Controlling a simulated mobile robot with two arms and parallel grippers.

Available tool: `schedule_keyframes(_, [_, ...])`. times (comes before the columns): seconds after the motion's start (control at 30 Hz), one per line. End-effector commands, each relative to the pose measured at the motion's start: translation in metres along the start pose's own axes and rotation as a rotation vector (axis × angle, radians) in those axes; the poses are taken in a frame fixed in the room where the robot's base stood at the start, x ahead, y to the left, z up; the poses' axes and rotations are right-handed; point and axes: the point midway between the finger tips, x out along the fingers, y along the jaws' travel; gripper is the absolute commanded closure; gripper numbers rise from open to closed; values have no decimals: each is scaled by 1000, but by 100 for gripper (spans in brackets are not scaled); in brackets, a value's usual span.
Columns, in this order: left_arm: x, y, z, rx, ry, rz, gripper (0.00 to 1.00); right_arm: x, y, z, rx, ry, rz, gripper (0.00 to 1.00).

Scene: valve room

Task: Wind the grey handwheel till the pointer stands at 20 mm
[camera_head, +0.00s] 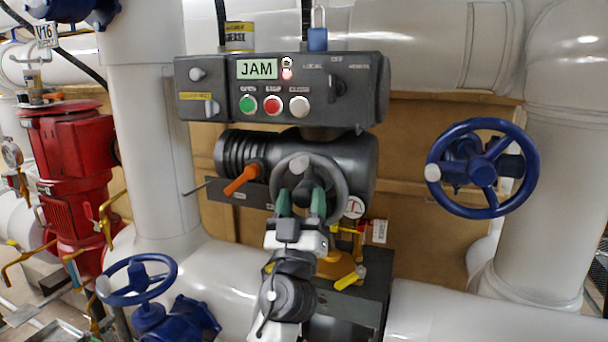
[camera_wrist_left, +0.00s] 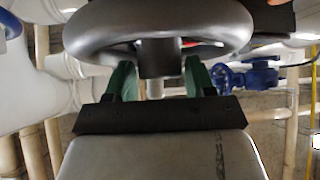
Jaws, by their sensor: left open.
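The grey handwheel (camera_head: 343,192) is on the front of the dark actuator body in the head view. My left gripper (camera_head: 300,200) reaches up to its lower part, with two green fingers apart in front of the rim. In the left wrist view the handwheel rim (camera_wrist_left: 95,38) fills the top. There the left gripper (camera_wrist_left: 158,72) is open, its fingers on either side of a dark grey part of the wheel, not closed on it. I cannot make out the pointer or a millimetre scale. My right gripper is out of view.
An orange lever (camera_head: 243,179) sticks out close left of the wheel. Yellow-handled parts (camera_head: 350,277) lie below right. Blue handwheels (camera_head: 483,167) stand apart, and white pipes surround the actuator.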

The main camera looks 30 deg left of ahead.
Motion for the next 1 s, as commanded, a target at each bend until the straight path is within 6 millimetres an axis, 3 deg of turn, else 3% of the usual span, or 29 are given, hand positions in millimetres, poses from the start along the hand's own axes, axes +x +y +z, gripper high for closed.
schedule_keyframes(0.03, [10, 1, -2, 1, 0, 0, 46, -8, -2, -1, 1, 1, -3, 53])
schedule_keyframes(0.2, [22, 0, 0, 0, -1, 0, 46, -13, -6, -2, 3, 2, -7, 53])
schedule_keyframes(0.53, [24, 0, 1, 0, -2, -1, 47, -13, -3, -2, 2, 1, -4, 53])
schedule_keyframes(0.83, [23, 0, 1, -1, -2, -1, 93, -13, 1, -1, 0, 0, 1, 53])
schedule_keyframes(1.0, [24, 0, 3, 4, -2, 5, 93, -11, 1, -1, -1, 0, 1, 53])
